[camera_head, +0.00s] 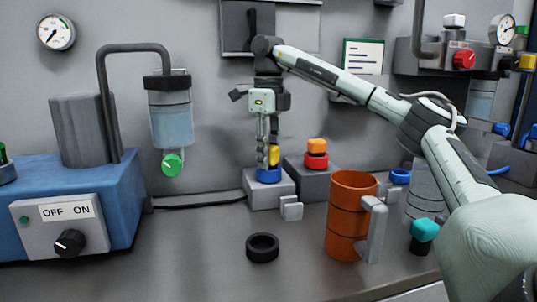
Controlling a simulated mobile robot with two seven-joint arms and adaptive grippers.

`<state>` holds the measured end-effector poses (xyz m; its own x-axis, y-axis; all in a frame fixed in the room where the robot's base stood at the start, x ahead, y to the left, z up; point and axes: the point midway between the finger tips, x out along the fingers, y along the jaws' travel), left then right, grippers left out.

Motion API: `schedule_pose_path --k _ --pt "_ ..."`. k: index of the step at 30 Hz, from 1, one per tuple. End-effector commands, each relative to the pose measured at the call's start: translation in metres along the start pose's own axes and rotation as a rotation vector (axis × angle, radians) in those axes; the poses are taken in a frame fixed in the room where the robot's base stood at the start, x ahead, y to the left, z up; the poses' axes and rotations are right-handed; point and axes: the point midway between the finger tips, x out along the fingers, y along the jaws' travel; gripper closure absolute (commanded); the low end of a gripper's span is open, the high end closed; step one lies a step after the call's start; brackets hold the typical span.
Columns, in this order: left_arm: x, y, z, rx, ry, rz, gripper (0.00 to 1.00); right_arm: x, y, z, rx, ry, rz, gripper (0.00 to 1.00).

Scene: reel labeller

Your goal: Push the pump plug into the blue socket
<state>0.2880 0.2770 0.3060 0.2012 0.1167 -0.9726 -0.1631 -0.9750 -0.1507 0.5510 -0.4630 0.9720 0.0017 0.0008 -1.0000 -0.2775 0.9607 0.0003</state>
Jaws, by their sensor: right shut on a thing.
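My right gripper (267,150) points straight down at the back middle of the bench. It is shut on a small yellow plug (274,155), which I take to be the pump plug. The plug is at the blue socket (268,175), a blue ring on top of a grey block. The plug's lower end meets the ring in the picture; I cannot tell how deep it sits. The fingers partly hide the plug. My left gripper is not in view.
An orange plug (316,145) sits at a red socket (316,161) on the block to the right. A brown mug (348,215) and black ring (262,248) stand in front. The blue machine (110,195) with an OFF/ON knob is left. The front left bench is clear.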

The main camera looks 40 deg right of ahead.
Motion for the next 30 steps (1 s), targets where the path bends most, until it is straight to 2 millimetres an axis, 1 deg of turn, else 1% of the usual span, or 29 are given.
schedule_pose_path --k 17,27,28,30 --pt "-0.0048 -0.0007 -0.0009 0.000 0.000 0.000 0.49 0.0052 0.0004 -0.0011 -0.001 0.009 0.002 1.00" --pt "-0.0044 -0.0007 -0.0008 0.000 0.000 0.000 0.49 0.0076 0.0009 -0.0015 -0.002 0.014 0.003 1.00" --pt "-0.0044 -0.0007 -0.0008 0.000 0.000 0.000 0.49 0.0077 0.0010 -0.0016 -0.002 0.014 0.003 0.67" --pt "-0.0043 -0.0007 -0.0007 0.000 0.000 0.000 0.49 0.0081 0.0010 -0.0017 -0.002 0.015 0.003 0.58"
